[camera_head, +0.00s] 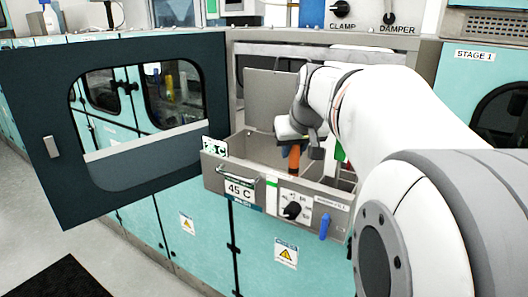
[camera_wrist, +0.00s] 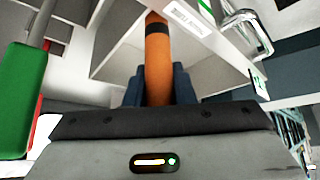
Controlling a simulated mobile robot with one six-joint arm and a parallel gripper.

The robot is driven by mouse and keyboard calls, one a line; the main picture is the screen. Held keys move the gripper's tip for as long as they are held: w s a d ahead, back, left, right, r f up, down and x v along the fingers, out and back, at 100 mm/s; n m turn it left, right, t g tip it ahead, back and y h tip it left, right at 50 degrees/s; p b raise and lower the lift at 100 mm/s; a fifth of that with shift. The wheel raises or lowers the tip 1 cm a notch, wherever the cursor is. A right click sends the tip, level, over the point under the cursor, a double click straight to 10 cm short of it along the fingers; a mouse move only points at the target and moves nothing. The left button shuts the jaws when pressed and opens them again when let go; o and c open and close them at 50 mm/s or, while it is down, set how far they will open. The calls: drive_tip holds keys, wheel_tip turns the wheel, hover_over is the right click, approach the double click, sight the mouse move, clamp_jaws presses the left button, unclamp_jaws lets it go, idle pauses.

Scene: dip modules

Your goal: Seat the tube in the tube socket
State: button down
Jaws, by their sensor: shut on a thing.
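The tube (camera_head: 294,158) is orange and hangs below my gripper (camera_head: 295,140), over the open metal bay of the drawn-out module. In the wrist view the tube (camera_wrist: 157,50) has a dark band near its far end. There my gripper (camera_wrist: 158,88) has its two dark fingers closed on either side of it. The tube's lower end is hidden by the bay's front wall in the head view and cut off by the wrist frame's edge. I cannot make out the tube socket in either view.
The module's front (camera_head: 240,188) carries a "45 C" label, a bar handle, a black knob and a blue lever. A green-handled thing (camera_wrist: 22,100) stands close beside my gripper. A dark windowed door (camera_head: 45,100) stands open at left. A raised lid (camera_head: 270,98) stands behind the bay.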

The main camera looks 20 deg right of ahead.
drive_tip(key=shift+f, duration=0.8)
drive_tip(key=c, duration=1.2)
unclamp_jaws()
drive_tip(key=shift+c, duration=0.2)
drive_tip(key=shift+r, duration=0.25)
drive_tip(key=d+v, duration=0.1)
drive_tip(key=v, duration=1)
drive_tip(key=s+a+f+g, duration=0.1)
drive_tip(key=s+a+f, duration=0.3)
drive_tip(key=f, duration=0.4)
drive_tip(key=s+a+f+n+g, duration=0.1)
drive_tip(key=s+a+f, duration=0.4)
drive_tip(key=f, duration=0.3)
drive_tip(key=s+a+f+g, duration=0.1)
drive_tip(key=s+a+f, duration=0.3)
drive_tip(key=f, duration=0.5)
drive_tip(key=shift+s+a+g+y+b, duration=0.3)
drive_tip(key=shift+s+a+y+b, duration=0.1)
drive_tip(key=shift+s, duration=0.25)
